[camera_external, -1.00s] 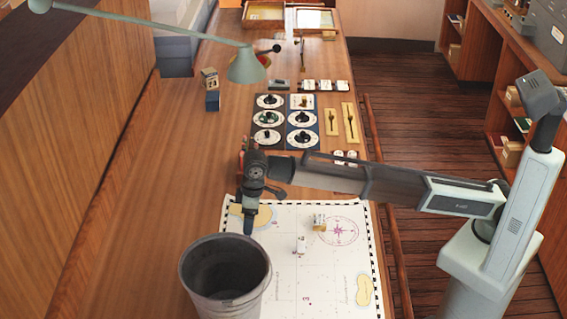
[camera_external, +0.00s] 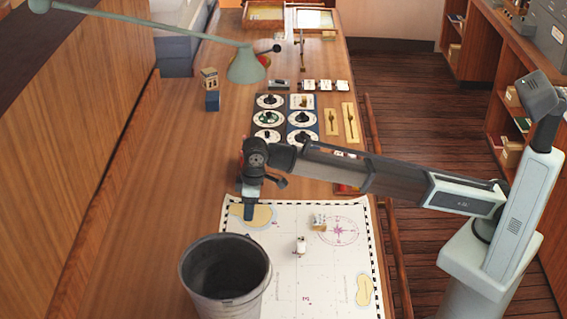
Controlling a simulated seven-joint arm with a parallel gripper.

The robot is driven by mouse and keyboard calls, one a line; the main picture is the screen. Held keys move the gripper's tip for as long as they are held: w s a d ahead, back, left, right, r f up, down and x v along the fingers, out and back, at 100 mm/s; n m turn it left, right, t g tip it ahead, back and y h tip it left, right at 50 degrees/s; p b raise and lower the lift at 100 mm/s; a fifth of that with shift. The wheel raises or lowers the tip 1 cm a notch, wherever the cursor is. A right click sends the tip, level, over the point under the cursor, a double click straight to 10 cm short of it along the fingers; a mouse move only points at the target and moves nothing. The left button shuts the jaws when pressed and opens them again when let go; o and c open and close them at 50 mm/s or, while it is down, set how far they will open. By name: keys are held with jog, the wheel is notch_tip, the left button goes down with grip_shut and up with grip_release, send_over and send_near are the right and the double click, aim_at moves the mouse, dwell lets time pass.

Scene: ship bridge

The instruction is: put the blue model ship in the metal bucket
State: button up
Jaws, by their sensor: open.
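The metal bucket (camera_external: 226,296) is grey, upright and empty as far as I can see inside; it stands at the front of the table, overlapping the chart's left edge. My gripper (camera_external: 249,214) points down over the chart's upper left corner, beyond the bucket and apart from it. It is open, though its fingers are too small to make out. I cannot pick out a blue model ship; it may be hidden by the gripper or bucket. Two small pale pieces lie on the chart: a white one (camera_external: 301,246) and a beige one (camera_external: 319,221).
The white chart (camera_external: 330,285) covers the front right of the table. Dial panels (camera_external: 285,120) lie beyond my gripper. A blue block (camera_external: 212,101) and a beige block (camera_external: 209,79) sit at the left. A green lamp (camera_external: 247,66) overhangs the table. The left strip of table is clear.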

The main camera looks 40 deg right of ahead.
jog(key=f+n, duration=0.2)
jog(key=n, duration=0.4)
jog(key=a+f+n, duration=0.1)
jog(key=f+n, duration=0.2)
jog(key=n, duration=0.3)
jog(key=w+f+n+g+h, duration=0.1)
jog(key=f+n, duration=0.1)
jog(key=n, duration=0.4)
jog(key=shift+a+f, duration=0.15)
jog(key=shift+a, duration=0.1)
jog(key=shift+d+f, duration=0.2)
jog(key=shift+f, duration=2.35)
grip_shut()
